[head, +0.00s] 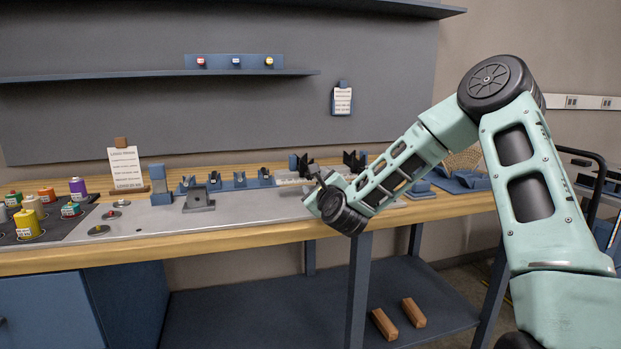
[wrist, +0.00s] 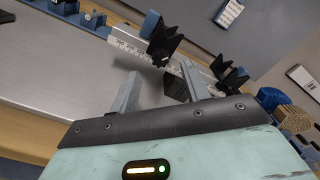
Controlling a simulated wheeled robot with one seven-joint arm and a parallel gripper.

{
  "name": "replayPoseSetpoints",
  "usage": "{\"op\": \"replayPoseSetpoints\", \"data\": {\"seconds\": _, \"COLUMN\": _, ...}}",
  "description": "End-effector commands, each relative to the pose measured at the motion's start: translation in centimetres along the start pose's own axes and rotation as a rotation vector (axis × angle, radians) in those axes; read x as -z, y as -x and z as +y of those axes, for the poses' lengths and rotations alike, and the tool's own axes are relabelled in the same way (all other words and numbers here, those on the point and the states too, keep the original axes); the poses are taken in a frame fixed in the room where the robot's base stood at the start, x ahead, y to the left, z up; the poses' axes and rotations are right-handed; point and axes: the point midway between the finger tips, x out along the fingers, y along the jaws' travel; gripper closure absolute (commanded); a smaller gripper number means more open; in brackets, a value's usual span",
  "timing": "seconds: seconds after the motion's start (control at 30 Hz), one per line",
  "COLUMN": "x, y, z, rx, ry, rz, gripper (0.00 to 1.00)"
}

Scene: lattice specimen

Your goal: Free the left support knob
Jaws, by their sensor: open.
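A pale rail with scale marks carries two black V-shaped supports. The left support (head: 304,163) stands beside a blue block, and it also shows in the wrist view (wrist: 163,42). The right support (head: 355,160) shows further along the rail in the wrist view (wrist: 226,72). My gripper (wrist: 160,88) is open, its two pale fingers apart and pointing toward the rail near the left support. A dark piece (wrist: 176,86) shows beside the right finger; I cannot tell whether it is the left knob or whether it is touched. In the head view my wrist hides much of this.
A grey plate (head: 150,222) covers part of the wooden bench. Several small blue fixtures (head: 240,180) stand left of the rail. Several coloured cans and spools (head: 46,194) stand at the far left. A tan lattice piece (head: 463,158) is at the right.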

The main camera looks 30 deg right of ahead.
Motion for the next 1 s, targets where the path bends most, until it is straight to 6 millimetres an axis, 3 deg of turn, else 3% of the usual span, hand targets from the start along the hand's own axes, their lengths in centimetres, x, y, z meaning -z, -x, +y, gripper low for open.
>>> {"op": "replayPoseSetpoints", "data": {"seconds": 0.1, "x": 0.0, "y": -2.2, "z": 0.0, "rx": 0.001, "ry": -0.001, "rz": 0.000, "gripper": 0.53}}
{"op": "replayPoseSetpoints", "data": {"seconds": 0.3, "x": 0.0, "y": -4.7, "z": 0.1, "rx": 0.000, "ry": 0.000, "rz": 0.000, "gripper": 0.53}}
{"op": "replayPoseSetpoints", "data": {"seconds": 0.7, "x": 0.0, "y": -5.5, "z": 0.0, "rx": 0.000, "ry": 0.001, "rz": 0.000, "gripper": 0.53}}
{"op": "replayPoseSetpoints", "data": {"seconds": 0.73, "x": 0.0, "y": -5.5, "z": 0.0, "rx": 0.000, "ry": 0.001, "rz": 0.000, "gripper": 0.56}}
{"op": "replayPoseSetpoints", "data": {"seconds": 0.9, "x": 0.0, "y": -5.5, "z": 0.0, "rx": 0.000, "ry": 0.001, "rz": 0.000, "gripper": 0.98}}
{"op": "replayPoseSetpoints", "data": {"seconds": 1.0, "x": 0.0, "y": -5.4, "z": 0.0, "rx": 0.000, "ry": 0.001, "rz": 0.000, "gripper": 0.98}}
